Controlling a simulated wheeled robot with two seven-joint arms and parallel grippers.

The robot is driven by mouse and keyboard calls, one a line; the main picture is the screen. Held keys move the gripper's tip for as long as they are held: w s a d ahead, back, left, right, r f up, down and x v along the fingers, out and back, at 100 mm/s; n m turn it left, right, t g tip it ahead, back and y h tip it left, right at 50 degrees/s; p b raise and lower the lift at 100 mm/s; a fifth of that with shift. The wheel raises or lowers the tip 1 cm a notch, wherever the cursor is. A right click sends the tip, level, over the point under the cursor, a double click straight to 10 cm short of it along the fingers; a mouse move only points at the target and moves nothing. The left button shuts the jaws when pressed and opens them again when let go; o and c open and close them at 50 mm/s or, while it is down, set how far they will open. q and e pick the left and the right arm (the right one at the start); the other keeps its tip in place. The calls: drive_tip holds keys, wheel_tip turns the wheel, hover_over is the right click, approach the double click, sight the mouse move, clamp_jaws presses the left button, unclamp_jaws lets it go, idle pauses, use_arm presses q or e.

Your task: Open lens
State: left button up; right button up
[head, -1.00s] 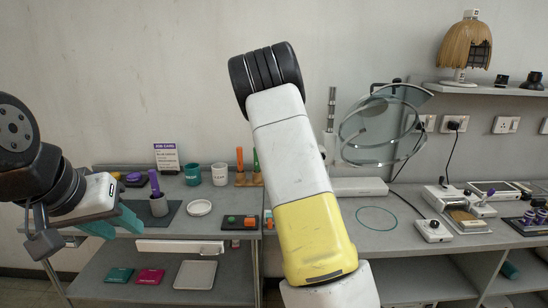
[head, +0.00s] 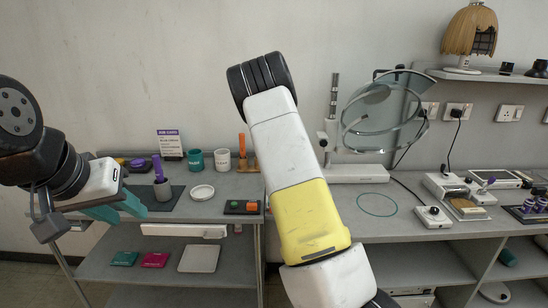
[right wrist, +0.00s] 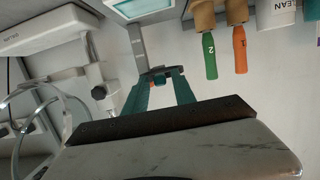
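The magnifier lamp stands on the right-hand bench, with a round grey lens disc (head: 400,99) and a clear curved rim (head: 385,142) around and below it. Its ring also shows at the left of the right wrist view (right wrist: 50,112). My left gripper (head: 126,209) is at the left, with its teal fingers apart and empty, in front of the left bench. My right arm crosses the middle of the head view, and its gripper is not visible there.
A white lamp base (head: 345,174) and a thin green ring (head: 377,204) lie on the right bench. The bench around that green ring is clear.

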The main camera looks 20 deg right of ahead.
drive_tip(key=shift+s, duration=0.1)
drive_tip(key=v, duration=0.7)
drive_tip(key=shift+s, duration=0.35)
